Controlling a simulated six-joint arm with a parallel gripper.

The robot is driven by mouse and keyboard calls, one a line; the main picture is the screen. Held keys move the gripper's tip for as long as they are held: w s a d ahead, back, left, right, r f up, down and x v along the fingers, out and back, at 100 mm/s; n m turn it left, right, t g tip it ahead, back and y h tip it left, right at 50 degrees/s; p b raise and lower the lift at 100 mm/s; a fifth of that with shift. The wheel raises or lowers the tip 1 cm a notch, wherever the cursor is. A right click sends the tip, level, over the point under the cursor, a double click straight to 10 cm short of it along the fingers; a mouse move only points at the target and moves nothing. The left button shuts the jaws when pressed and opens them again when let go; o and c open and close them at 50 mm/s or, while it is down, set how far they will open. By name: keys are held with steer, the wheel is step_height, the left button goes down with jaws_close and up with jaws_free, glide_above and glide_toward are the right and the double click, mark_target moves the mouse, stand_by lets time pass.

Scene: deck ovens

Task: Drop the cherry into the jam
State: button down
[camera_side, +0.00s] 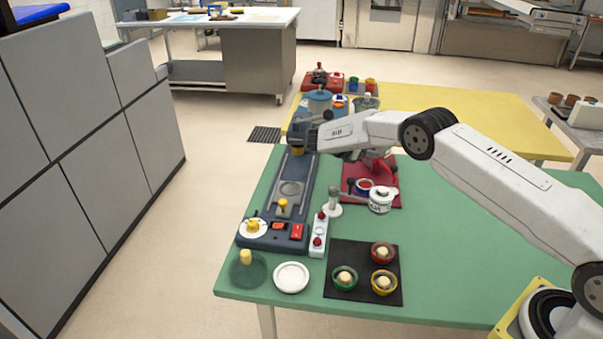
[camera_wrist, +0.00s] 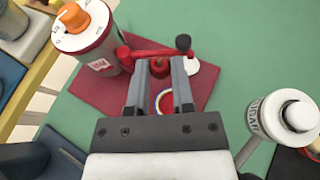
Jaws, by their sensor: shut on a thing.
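My gripper (camera_wrist: 160,72) is shut on a red cherry (camera_wrist: 160,67), which sits between its fingertips in the wrist view. A small round pot of red jam (camera_wrist: 167,102) with a blue, white and yellow rim shows between the fingers, lower in that picture. The fingers partly cover the pot. In the side view, the jam pot (camera_side: 365,186) stands by the front left of the red mat. My fingers and the cherry cannot be made out there, and the height above the pot is unclear.
A labelled white jar (camera_side: 380,203) stands close beside the pot. A dark mat (camera_side: 340,253) bears several bowls. The green table (camera_side: 450,240) is clear to the right.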

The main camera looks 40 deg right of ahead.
steer(key=shift+f, duration=2.15)
steer(key=shift+c, duration=2)
jaws_free()
steer(key=v, duration=0.7)
steer(key=shift+a, duration=0.4)
steer(key=shift+w+r, duration=0.15)
steer(key=shift+r, duration=0.05)
